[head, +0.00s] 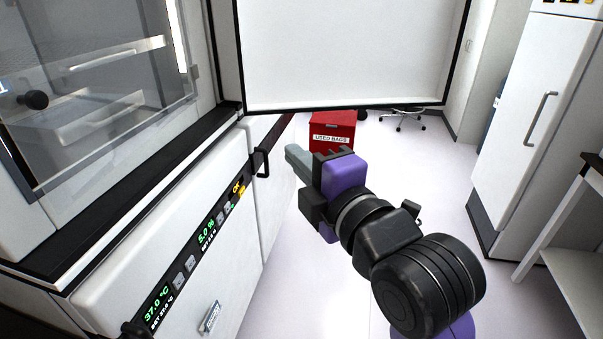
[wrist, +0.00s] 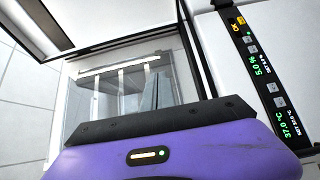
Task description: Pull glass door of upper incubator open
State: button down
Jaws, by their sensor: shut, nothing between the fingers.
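The upper incubator's glass door (head: 110,110) is at the upper left of the head view and appears shut, with metal shelves behind it. Its round black knob (head: 35,99) is near the left picture edge. The glass front also shows in the wrist view (wrist: 95,100). The white outer door (head: 350,50) stands swung open at the top centre. My gripper (head: 292,152) is shut and empty, right of the incubators and well apart from the knob. Its grey fingers (wrist: 155,92) are in front of the glass in the wrist view; the knob cannot be made out there.
The lower incubator (head: 170,215) is below, with a lit display strip (head: 205,235) and a black handle (head: 262,162) near my fingers. A red used-rags bin (head: 332,130) stands behind. A white cabinet (head: 525,110) and a table (head: 575,255) are at right. Floor between is clear.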

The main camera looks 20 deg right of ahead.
jog(key=w+d+p, duration=0.3)
jog(key=w, duration=0.6)
jog(key=shift+d, duration=0.1)
jog(key=shift+w, duration=0.1)
dwell(1.5)
jog(key=s+a+b, duration=0.2)
jog(key=s+a, duration=0.3)
jog(key=a, duration=0.5)
jog(key=shift+s+a, duration=0.15)
jog(key=shift+a, duration=0.05)
